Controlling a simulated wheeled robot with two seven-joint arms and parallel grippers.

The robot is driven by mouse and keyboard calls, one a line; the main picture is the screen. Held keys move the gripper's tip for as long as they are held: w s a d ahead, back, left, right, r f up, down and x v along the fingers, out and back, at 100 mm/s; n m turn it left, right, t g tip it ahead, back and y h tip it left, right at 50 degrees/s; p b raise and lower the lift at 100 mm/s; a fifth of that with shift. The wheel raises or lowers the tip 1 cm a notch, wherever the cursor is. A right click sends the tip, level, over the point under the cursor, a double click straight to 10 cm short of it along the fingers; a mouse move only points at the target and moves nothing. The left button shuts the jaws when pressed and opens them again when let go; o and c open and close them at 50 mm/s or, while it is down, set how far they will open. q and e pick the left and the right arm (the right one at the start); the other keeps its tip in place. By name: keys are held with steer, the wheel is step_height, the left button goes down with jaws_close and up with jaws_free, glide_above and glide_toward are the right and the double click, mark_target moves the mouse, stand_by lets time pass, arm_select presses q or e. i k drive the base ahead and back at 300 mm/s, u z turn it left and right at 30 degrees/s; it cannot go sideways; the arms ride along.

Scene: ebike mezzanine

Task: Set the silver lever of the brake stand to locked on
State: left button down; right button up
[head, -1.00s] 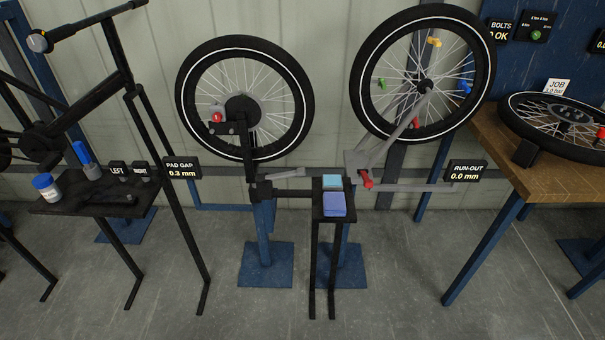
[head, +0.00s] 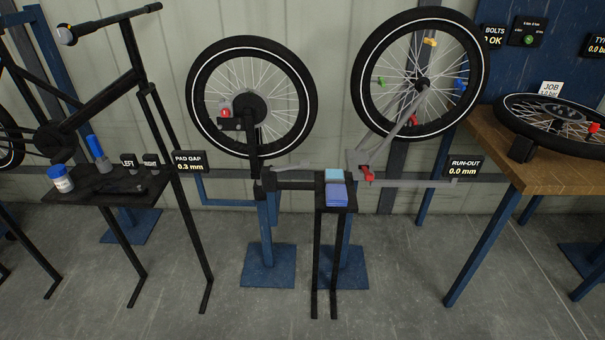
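The brake stand (head: 265,222) is in the middle of the head view, a blue post on a blue floor plate with a black upright. It carries a spoked wheel (head: 302,102) with a black hub part and a red knob (head: 226,113). A silver lever (head: 294,166) sticks out to the right, low on the stand, just above a black horizontal bar. It lies nearly level, its free end slightly raised. I see no marking that tells its setting. Neither of my grippers is in view.
A small black table (head: 338,208) with blue pads stands right of the lever. A second wheel stand with a red handle (head: 368,174) is behind it. A black tray table (head: 70,197) is left, a wooden bench (head: 500,172) right. The grey floor in front is clear.

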mark_target(305, 164)
steer(key=k, duration=0.35)
steer(key=z, duration=0.9)
steer(key=i, duration=1.35)
steer(key=u, duration=0.45)
